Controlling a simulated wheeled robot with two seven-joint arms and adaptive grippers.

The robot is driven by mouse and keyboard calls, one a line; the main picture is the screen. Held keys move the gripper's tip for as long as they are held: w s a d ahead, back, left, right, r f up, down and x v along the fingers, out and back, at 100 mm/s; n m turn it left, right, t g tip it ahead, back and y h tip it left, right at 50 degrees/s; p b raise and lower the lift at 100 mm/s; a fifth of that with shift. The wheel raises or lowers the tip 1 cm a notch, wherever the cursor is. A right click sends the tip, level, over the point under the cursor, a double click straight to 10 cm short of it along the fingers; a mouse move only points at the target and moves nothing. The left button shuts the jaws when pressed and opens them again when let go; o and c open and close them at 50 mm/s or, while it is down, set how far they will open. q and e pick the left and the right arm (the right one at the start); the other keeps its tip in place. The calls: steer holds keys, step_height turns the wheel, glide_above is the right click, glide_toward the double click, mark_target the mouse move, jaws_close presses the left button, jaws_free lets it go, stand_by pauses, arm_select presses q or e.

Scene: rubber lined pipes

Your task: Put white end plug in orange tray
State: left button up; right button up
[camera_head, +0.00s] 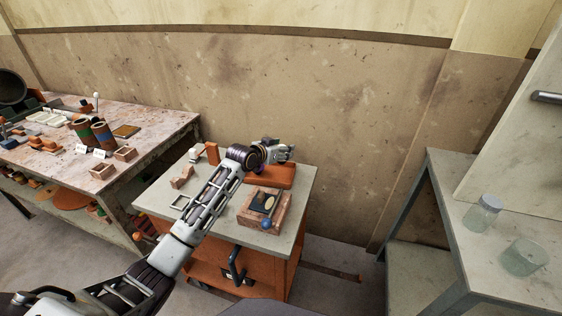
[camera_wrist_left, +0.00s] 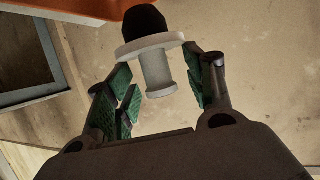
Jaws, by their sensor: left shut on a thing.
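In the left wrist view a white end plug (camera_wrist_left: 155,65) with a wide flange and a black end sits between the finger pads of my left gripper (camera_wrist_left: 160,90), which is shut on it. In the head view my left gripper (camera_head: 286,153) is over the back right part of the small grey-topped table, and the plug cannot be made out there. The orange tray (camera_head: 283,176) lies on that table, partly hidden behind and below the gripper. An orange edge (camera_wrist_left: 85,8) shows at the top of the wrist view. My right gripper is not in view.
A cluttered bench (camera_head: 170,124) stands left; a shelf with glass jars (camera_head: 484,217) stands right.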

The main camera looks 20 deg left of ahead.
arm_select(q)
steer(key=shift+f, duration=0.5)
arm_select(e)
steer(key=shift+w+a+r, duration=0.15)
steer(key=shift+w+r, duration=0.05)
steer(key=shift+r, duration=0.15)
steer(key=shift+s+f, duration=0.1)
